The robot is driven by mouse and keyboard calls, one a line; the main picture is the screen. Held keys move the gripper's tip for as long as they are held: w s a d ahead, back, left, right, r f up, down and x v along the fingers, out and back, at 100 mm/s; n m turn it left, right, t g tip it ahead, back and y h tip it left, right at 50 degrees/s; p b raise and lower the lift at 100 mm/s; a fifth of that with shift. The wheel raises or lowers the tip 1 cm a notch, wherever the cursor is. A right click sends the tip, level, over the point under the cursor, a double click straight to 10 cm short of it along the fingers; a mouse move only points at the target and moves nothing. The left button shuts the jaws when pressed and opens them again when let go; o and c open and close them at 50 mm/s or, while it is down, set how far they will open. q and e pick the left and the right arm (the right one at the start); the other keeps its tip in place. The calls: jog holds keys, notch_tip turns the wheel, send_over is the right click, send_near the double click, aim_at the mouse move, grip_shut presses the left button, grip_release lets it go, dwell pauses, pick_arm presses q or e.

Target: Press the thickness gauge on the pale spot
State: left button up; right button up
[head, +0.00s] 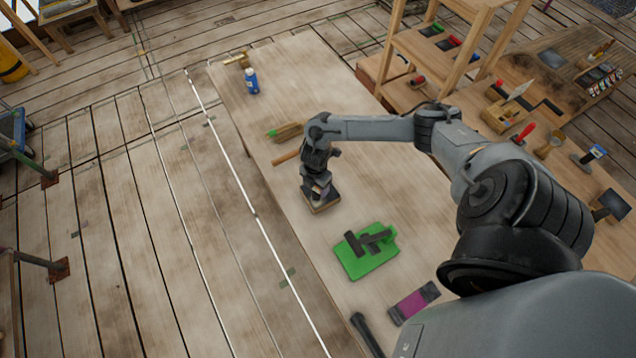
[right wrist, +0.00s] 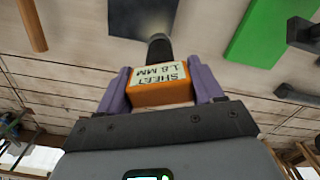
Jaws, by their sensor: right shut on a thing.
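My right gripper (head: 318,190) points down at the bench. In the right wrist view its purple fingers (right wrist: 160,92) are shut on the orange thickness gauge (right wrist: 160,95), whose pale label reads upside down "SHEET 1.8 MM". The gauge's black round probe (right wrist: 158,46) points away from the gripper toward a dark flat panel (right wrist: 140,15). In the head view this panel (head: 326,208) shows with a brown edge just under the gripper. I cannot tell whether the probe touches it. My left gripper is not in view.
A green board (head: 362,262) with dark tools on it lies nearer on the bench (head: 300,90). A wooden-handled tool (head: 286,156), a green-tipped brush (head: 284,131) and a blue bottle (head: 252,82) lie farther off. A purple-and-black block (head: 414,301) is near the front.

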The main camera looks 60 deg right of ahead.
aim_at(316, 191)
jog(key=shift+f, duration=0.15)
jog(key=shift+f+b, duration=0.7)
jog(key=shift+f, duration=0.1)
jog(key=shift+f+b, duration=1)
jog(key=shift+f, duration=0.35)
jog(key=o, duration=1.1)
jog(key=shift+c, duration=0.2)
jog(key=shift+o, duration=0.9)
jog(key=shift+r, duration=0.1)
